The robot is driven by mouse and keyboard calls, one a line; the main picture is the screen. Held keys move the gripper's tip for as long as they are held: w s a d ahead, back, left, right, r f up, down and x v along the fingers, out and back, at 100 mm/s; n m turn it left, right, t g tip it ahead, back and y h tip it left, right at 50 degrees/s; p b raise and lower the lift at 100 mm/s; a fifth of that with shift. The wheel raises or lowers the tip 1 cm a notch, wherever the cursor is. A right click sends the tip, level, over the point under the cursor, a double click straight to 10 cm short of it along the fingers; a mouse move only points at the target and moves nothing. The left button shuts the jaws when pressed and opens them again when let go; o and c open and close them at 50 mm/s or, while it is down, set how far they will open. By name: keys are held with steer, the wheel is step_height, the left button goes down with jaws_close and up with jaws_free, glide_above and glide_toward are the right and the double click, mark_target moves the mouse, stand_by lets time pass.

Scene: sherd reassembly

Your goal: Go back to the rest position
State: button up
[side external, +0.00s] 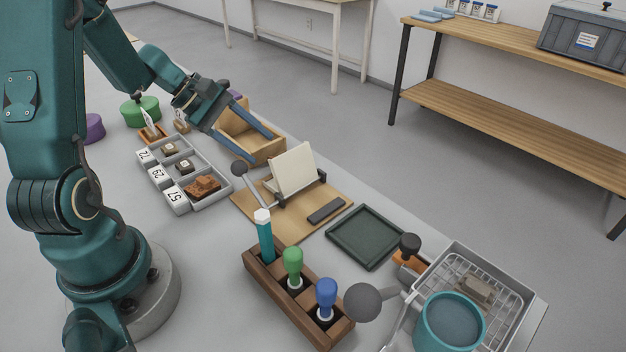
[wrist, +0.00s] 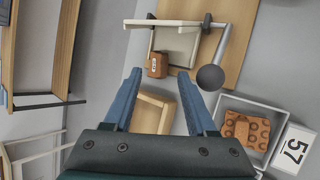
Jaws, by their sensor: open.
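My gripper (side external: 262,148) is open, with its two blue fingers spread over the wooden open box (side external: 267,153) on the far side of the table. In the wrist view my gripper (wrist: 159,75) shows nothing held between its fingers. Part of the wooden box (wrist: 153,112) shows below and between them there. A small orange-brown block with a label (wrist: 157,65) appears just beyond the fingertips, at the edge of the wooden board. I cannot tell its height relative to the fingers.
A grey tray with numbered tags (side external: 226,188) holds several sherds. A wooden board (side external: 292,228) carries a pale tilted panel (side external: 294,170) and a grey-balled rod (side external: 240,168). A tool rack (side external: 300,310), dark green tray (side external: 365,237) and wire basket (side external: 505,295) stand nearer the camera.

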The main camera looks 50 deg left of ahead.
steer(key=shift+w+d+r, duration=0.1)
steer(key=shift+w+d, duration=0.05)
steer(key=shift+d, duration=0.15)
steer(key=d+r+m, duration=0.2)
steer(key=d, duration=0.1)
steer(key=w+d+r+m, duration=0.1)
steer(key=d+r+m, duration=0.1)
steer(key=d+r, duration=0.1)
steer(key=shift+w+r, duration=0.1)
steer(key=shift+r, duration=0.15)
steer(key=s+d+r+m+g, duration=0.1)
steer(key=s+d+r+m, duration=0.3)
steer(key=d+m, duration=0.35)
steer(key=s+d+r+m+y, duration=0.1)
steer(key=s+d+m+y, duration=0.1)
steer(key=s+m, duration=0.4)
steer(key=s+y, duration=0.1)
steer(key=s, duration=0.3)
steer(key=shift+d+m, duration=0.2)
steer(key=shift+m, duration=0.15)
steer(key=shift+o, duration=1.1)
steer(key=shift+s+a+f+y, duration=0.3)
steer(key=shift+a+y, duration=0.1)
steer(key=shift+a, duration=0.15)
steer(key=shift+s+a+f+y, duration=0.25)
steer(key=shift+a+y, duration=0.15)
steer(key=shift+a, duration=0.4)
